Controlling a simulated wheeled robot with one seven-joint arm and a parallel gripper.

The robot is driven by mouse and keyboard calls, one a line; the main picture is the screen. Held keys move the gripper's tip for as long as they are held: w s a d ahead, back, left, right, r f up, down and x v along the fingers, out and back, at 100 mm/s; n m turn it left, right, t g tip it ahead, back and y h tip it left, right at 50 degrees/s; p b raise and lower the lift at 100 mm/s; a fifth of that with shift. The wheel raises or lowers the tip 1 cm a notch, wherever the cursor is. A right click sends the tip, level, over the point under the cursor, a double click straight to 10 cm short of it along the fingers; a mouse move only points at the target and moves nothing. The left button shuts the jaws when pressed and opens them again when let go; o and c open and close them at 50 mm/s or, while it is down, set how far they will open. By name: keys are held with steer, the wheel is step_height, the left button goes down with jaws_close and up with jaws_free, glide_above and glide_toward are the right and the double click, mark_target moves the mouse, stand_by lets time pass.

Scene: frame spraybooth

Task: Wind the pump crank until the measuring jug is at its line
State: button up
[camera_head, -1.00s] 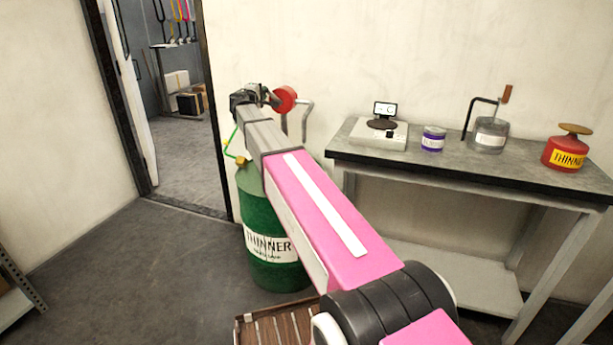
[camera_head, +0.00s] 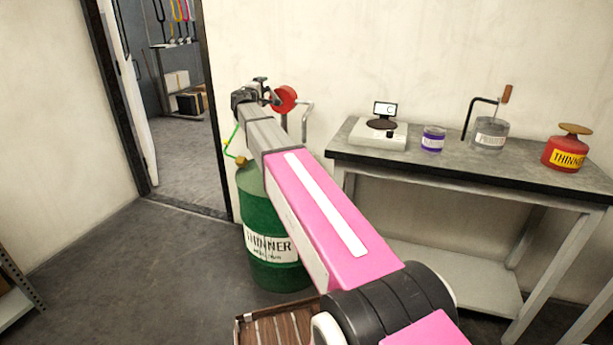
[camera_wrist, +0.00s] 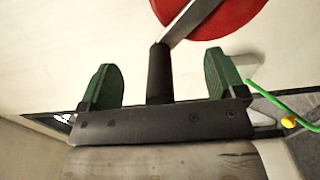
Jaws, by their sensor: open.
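The pump's red disc (camera_head: 285,98) stands above the green drum labelled THINNER (camera_head: 270,225). In the wrist view the red disc (camera_wrist: 215,15) carries a grey metal crank arm (camera_wrist: 190,20) with a black handle (camera_wrist: 159,80). My gripper (camera_wrist: 159,61) is open, its green fingers on either side of the handle with a gap at each side. In the head view my gripper (camera_head: 262,90) is small, at the disc's left. I cannot make out a measuring jug for certain or its line; my arm hides the area beside the drum.
A doorway opens at left; the floor there is clear.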

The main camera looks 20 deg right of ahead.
steer(key=shift+s, duration=0.1)
stand_by(0.4)
steer(key=v, duration=0.7)
steer(key=shift+s+a, duration=0.25)
steer(key=shift+a, duration=0.05)
steer(key=s+d+f+m+g+y, duration=0.1)
steer(key=s+d+f+m+g, duration=0.15)
steer(key=s+f, duration=0.5)
steer(key=s+d+f+m+g+y, duration=0.2)
steer(key=s+d+f+g, duration=0.15)
steer(key=f, duration=0.75)
steer(key=s+d+f+m+g+y, duration=0.1)
steer(key=s+d+f+m+g, duration=0.15)
steer(key=s+f, duration=0.55)
steer(key=s+a+f+m+g+y, duration=0.2)
steer(key=s+f+g+y, duration=0.4)
steer(key=s+f, duration=1)
steer(key=shift+s+f+m+y, duration=0.3)
steer(key=shift+s+f+m, duration=0.05)
steer(key=shift+s+m, duration=0.6)
